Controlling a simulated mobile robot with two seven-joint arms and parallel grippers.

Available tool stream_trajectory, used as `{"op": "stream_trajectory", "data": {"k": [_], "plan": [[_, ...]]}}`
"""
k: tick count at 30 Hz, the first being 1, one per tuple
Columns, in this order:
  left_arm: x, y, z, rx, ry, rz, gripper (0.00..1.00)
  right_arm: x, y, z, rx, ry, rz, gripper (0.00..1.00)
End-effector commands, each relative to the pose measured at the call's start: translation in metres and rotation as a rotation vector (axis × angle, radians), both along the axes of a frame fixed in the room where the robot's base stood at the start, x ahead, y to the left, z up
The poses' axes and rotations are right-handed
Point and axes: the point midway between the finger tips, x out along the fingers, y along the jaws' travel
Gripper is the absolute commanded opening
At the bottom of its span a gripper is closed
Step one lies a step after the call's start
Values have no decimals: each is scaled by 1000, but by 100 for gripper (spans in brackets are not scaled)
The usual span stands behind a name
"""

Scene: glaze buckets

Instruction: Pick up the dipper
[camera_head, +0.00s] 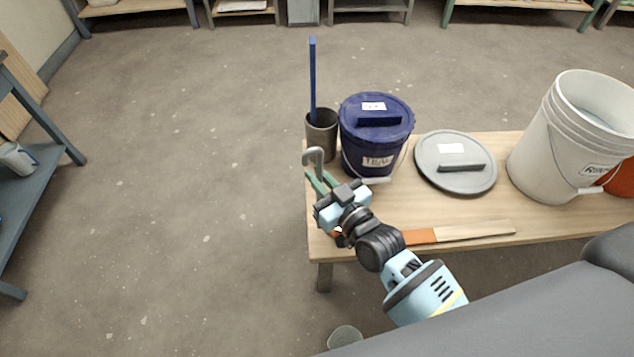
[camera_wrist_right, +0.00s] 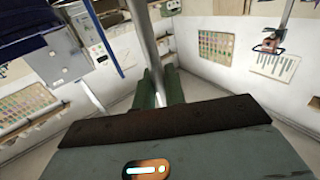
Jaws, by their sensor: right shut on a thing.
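The dipper shows as a grey metal rod with a hooked top (camera_head: 313,156), near the left end of the bench. My right gripper (camera_head: 320,183) is shut on this rod, with its green fingers on either side. The rod also shows between the fingers in the right wrist view (camera_wrist_right: 141,34). It stands roughly upright in the grip. Its lower part is hidden behind the gripper, so I cannot see its cup or whether it touches anything. My left gripper is not in view.
A wooden bench (camera_head: 440,203) carries a dark pot (camera_head: 322,138) with a blue stick, a lidded blue bucket (camera_head: 372,140), a grey lid (camera_head: 455,162), a white bucket (camera_head: 560,140) and an orange-ended wooden stick (camera_head: 460,231). Open floor lies left of the bench.

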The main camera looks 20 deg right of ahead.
Motion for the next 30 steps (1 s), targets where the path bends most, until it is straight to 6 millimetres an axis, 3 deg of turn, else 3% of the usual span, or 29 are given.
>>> {"op": "stream_trajectory", "data": {"k": [9,15,22,30], "plan": [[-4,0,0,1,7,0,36,-66,-42,2,-8,8,1,0],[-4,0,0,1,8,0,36,-99,-63,6,-7,8,1,0],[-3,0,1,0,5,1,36,-120,-77,8,-6,7,0,0],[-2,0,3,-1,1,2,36,-127,-82,10,-4,6,1,0]]}}
